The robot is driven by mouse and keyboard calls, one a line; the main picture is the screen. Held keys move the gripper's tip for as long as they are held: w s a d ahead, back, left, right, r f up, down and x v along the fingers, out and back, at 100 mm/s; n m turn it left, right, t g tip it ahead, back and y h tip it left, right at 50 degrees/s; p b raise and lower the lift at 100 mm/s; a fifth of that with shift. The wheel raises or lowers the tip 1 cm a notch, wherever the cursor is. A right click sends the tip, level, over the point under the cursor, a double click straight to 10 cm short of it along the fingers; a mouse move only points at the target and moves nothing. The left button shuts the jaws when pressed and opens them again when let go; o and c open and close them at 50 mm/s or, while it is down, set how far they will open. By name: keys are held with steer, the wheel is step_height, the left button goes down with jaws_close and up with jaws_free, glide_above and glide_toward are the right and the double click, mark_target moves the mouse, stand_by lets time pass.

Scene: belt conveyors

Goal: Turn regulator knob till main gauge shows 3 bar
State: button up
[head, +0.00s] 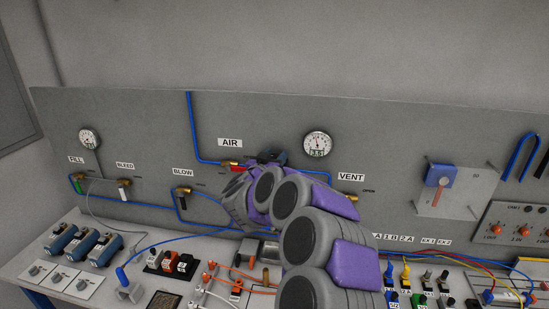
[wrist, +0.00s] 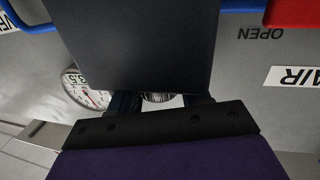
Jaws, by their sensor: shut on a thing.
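The main gauge (head: 319,144) is a round white dial on the grey panel, right of the AIR label. Its small number plate appears to read 3.5; the needle is too small to read exactly. It also shows upside down in the wrist view (wrist: 85,90), with a red needle, partly covered. My gripper (wrist: 160,101) is shut on the regulator knob (wrist: 158,97), a ridged pale piece between its dark fingers. A dark block covers most of the knob. In the head view my arm hides the knob and most of the gripper, below the AIR label.
A red-handled AIR valve (head: 234,168) is just left of my gripper, with blue tubing (head: 189,120) running up. A VENT valve (head: 350,198) is at right. A smaller gauge (head: 89,139) is far left. The bench below holds cylinders, cables and fittings.

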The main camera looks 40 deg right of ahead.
steer(key=n+t+y+b, duration=0.2)
steer(key=t, duration=0.1)
steer(key=shift+s+d+f, duration=0.1)
steer(key=shift+n+t+y+b, duration=0.8)
steer(key=shift+n+y+b, duration=0.1)
steer(key=shift+b, duration=0.25)
steer(key=o, duration=1)
steer(key=shift+c, duration=0.2)
steer(key=shift+a, duration=0.25)
steer(key=b+v, duration=0.3)
steer(key=v, duration=1.4)
steer(key=shift+a, duration=0.1)
